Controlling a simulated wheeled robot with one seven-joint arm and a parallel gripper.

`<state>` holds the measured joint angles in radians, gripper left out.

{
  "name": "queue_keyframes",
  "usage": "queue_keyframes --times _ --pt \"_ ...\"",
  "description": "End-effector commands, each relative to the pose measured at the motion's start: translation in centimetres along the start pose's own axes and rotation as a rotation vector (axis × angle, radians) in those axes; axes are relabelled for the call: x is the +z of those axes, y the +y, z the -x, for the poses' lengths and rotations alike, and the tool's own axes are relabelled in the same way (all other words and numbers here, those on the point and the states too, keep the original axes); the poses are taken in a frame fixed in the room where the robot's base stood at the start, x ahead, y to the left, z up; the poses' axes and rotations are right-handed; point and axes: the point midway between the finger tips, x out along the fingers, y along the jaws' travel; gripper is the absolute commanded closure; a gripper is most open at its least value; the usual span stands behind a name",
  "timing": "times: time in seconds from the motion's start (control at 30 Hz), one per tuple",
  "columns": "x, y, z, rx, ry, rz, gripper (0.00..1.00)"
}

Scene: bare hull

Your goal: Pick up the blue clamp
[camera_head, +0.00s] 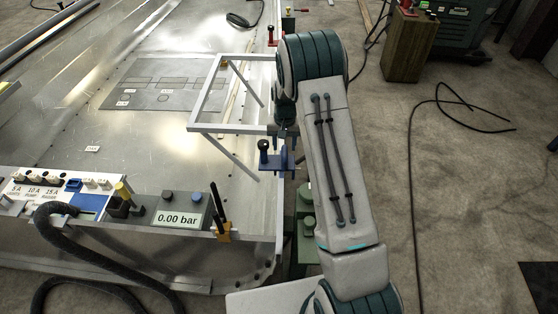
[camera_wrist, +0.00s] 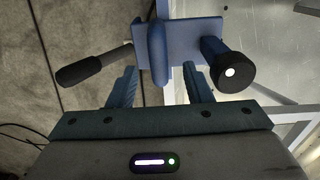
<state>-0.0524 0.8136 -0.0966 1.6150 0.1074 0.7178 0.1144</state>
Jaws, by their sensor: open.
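The blue clamp (camera_head: 281,160) sits at the right edge of the metal hull panel (camera_head: 150,135), with a black knob on top. In the wrist view the blue clamp (camera_wrist: 181,38) fills the top middle, with a dark handle to the left and a black-ended screw to the right. My gripper (camera_wrist: 161,70) is open, its two teal fingers apart below the clamp in the picture. The clamp's upright blue bar lies between the fingers in the picture; I cannot tell whether they touch it.
A pale metal frame (camera_head: 228,128) stands on the panel close to the clamp. A gauge box (camera_head: 178,213) and an orange clamp (camera_head: 223,232) are at the near edge. A red clamp (camera_head: 272,37) is farther along. Cables lie on the open floor at right.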

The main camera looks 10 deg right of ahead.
Motion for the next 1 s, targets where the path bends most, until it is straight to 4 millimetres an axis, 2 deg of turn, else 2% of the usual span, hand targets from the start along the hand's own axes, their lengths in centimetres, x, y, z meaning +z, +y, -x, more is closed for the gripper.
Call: queue_keyframes --times 0.2,0.5,0.67,1.0 --pt "-0.1 0.1 -2.8 0.001 -0.002 0.0 0.55" --pt "-0.1 0.1 -3.3 0.0 0.0 0.0 0.55" --pt "-0.1 0.1 -3.3 0.0 0.0 0.0 0.99" --pt "-0.1 0.1 -3.3 0.0 0.0 0.0 1.0"
